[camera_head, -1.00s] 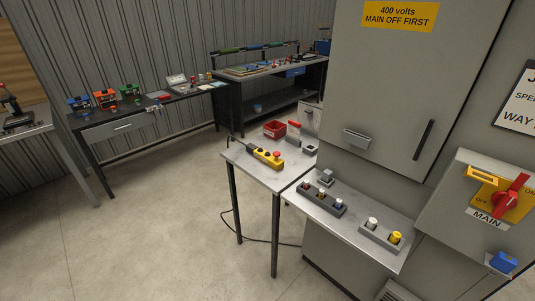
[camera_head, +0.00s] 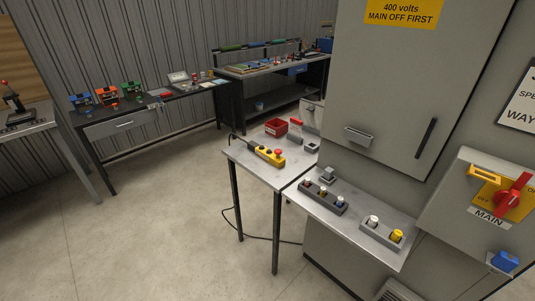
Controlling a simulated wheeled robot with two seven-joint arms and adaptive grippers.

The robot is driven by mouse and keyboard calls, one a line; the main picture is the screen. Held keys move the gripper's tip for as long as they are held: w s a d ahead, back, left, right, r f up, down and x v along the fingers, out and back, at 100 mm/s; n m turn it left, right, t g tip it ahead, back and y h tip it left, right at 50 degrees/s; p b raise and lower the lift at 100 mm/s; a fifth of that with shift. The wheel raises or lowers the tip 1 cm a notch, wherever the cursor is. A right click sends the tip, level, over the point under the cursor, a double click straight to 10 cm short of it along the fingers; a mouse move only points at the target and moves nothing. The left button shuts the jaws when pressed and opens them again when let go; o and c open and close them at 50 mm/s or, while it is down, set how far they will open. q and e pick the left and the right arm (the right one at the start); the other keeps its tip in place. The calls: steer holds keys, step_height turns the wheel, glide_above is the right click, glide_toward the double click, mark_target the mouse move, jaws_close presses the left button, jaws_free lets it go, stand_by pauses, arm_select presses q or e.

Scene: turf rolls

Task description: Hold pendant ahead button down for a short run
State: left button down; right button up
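The yellow pendant (camera_head: 269,155) lies on the small grey table beside the cabinet. It has a red button at its right end and several dark buttons along its top. I cannot tell which button is ahead. A dark cable runs from its left end over the table edge and down to the floor. Neither of my grippers shows in this view, and nothing touches the pendant.
A red bin (camera_head: 275,127) stands behind the pendant. A grey shelf (camera_head: 348,219) at the front right holds two dark fuse-like blocks. The cabinet (camera_head: 395,95) rises behind, with a red MAIN switch (camera_head: 511,200) at right. Open floor (camera_head: 150,230) lies left.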

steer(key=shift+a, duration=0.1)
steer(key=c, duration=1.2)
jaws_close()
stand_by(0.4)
